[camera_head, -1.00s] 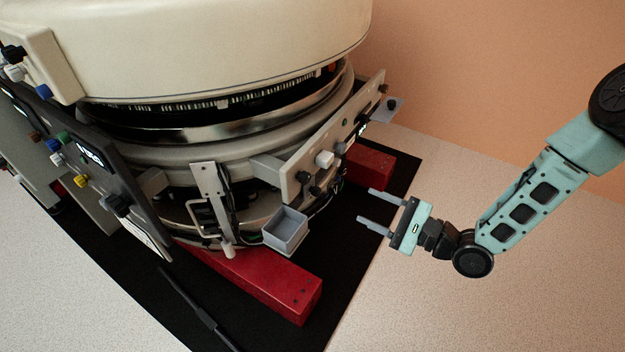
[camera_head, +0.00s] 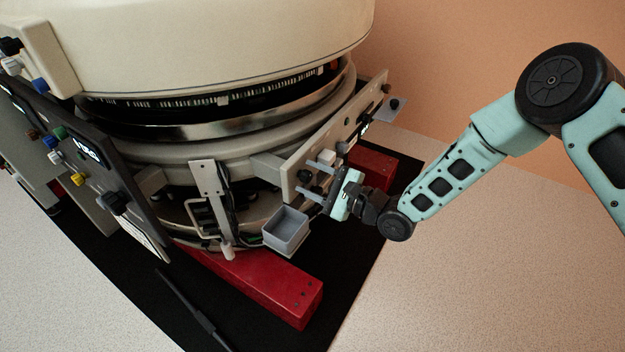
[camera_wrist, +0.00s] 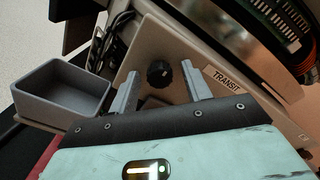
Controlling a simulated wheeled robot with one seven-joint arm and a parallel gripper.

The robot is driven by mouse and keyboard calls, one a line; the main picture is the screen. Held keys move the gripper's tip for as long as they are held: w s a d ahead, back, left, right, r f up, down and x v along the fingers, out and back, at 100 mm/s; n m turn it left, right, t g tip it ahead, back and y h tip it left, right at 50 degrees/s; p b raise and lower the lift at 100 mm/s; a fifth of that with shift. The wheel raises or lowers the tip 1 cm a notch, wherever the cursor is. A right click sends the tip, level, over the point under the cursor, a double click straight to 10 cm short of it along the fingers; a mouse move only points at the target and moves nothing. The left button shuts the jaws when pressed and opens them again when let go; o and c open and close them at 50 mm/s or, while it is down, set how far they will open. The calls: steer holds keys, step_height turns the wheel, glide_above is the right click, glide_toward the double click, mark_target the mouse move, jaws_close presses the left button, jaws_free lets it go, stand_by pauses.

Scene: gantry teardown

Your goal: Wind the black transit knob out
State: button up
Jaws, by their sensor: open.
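The black transit knob (camera_wrist: 159,74) sits on the pale beige panel (camera_wrist: 180,50) beside a label reading TRANSIT (camera_wrist: 223,80). In the wrist view the knob lies ahead of my gripper (camera_wrist: 158,82), between the lines of its two grey fingers. The fingers are open, and I see nothing held. In the head view my gripper (camera_head: 315,178) is close in front of the beige panel (camera_head: 345,128), its fingers pointing left toward it. Black knobs (camera_head: 305,175) show on the panel there, partly behind the fingers. I cannot tell whether the fingertips touch the panel.
A grey open tray (camera_head: 286,232) is fixed just left of my gripper; it also shows in the wrist view (camera_wrist: 62,92). Red base beams (camera_head: 262,285) lie below on a black mat (camera_head: 345,290). A dark rod (camera_head: 190,305) lies on the mat. The floor at right is clear.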

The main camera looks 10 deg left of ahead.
steer(key=c, duration=1)
